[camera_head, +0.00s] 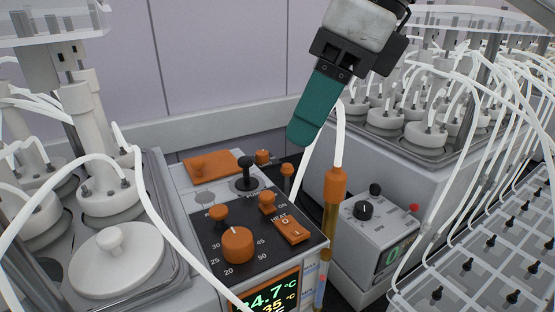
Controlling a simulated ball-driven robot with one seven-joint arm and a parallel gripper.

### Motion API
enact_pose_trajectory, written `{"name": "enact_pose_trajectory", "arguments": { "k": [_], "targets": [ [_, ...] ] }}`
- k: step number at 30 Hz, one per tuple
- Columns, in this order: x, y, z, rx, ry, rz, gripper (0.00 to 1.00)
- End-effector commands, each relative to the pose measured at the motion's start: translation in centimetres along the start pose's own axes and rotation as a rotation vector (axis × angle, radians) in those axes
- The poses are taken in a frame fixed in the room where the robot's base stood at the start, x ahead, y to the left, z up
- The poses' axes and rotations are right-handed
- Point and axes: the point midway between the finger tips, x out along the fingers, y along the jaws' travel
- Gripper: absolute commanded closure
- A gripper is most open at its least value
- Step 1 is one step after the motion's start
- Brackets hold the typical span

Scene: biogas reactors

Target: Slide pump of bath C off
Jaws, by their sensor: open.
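The near heating bath has a control unit with a black top panel (258,262); no letter C is readable on it. A small orange slide knob (267,199) stands on the panel close to a white "ON" mark, with partly hidden lettering beside it that may read pump. An orange "HEAT" rocker switch (292,230) lies in front of it. A large orange dial (237,244) with a temperature scale sits to the left. My gripper (303,132), with teal fingers, is open and empty above and behind the panel, touching nothing. One finger hides the other.
A capped orange-and-amber tube (335,187) stands right of the panel. Other knobs (218,213) and a black knob (246,174) stand close by. White hoses (160,215) cross the left side. A second control box (375,235) and bath with bottles (425,135) stand right.

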Motion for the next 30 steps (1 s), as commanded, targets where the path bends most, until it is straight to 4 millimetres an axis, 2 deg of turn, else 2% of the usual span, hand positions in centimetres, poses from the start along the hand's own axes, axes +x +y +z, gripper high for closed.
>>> {"name": "enact_pose_trajectory", "arguments": {
  "k": [5, 18, 24, 30],
  "targets": [
    [1.5, 0.0, -0.1, -0.001, 0.002, 0.002, 0.52],
    [8.9, 0.1, 0.0, -0.002, -0.001, 0.003, 0.52],
    [10.5, 0.1, 0.0, -0.001, 0.000, 0.001, 0.52],
    [10.8, 0.0, 0.0, 0.000, 0.000, 0.000, 0.52]
  ]
}}
